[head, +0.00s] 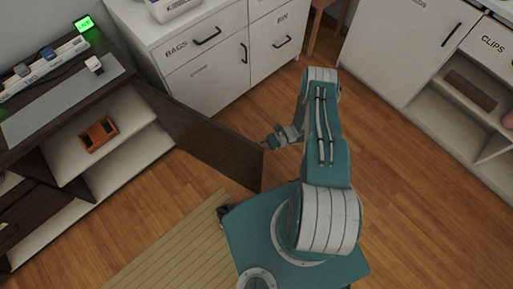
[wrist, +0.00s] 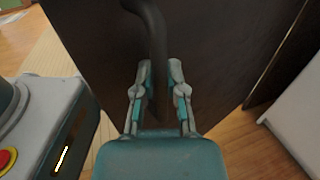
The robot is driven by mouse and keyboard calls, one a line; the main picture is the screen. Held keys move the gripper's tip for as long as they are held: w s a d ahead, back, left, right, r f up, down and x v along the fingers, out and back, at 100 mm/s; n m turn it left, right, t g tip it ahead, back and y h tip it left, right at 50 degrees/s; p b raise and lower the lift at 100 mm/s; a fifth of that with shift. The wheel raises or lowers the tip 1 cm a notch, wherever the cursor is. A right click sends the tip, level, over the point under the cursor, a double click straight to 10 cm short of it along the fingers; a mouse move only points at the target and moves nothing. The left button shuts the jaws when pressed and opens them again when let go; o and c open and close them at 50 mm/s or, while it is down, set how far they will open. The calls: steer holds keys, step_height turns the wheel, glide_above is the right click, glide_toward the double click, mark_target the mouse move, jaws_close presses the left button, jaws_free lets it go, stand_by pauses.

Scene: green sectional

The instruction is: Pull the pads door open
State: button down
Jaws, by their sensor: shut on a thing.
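A dark brown door (head: 205,138) stands swung well out from the dark cabinet on the left in the head view. No label shows on it, so I cannot read whether it says pads. Its dark face (wrist: 90,40) fills much of the wrist view. A dark curved handle (wrist: 157,30) runs down between the fingers of my gripper (wrist: 160,78), which is shut on it. In the head view my gripper (head: 272,139) is at the door's free edge. The handle is hidden there.
The cabinet's open shelf (head: 75,160) holds an orange-brown box (head: 98,134). White drawers marked BAGS (head: 205,70) stand close behind the door. White cabinets (head: 405,45) stand at right. Wooden floor (head: 385,180) is clear at right; a striped mat (head: 165,255) lies in front.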

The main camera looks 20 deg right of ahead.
steer(key=c, duration=0.7)
jaws_free()
steer(key=shift+d, duration=0.1)
steer(key=d, duration=1.2)
steer(key=shift+w+f, duration=0.1)
steer(key=shift+w, duration=0.3)
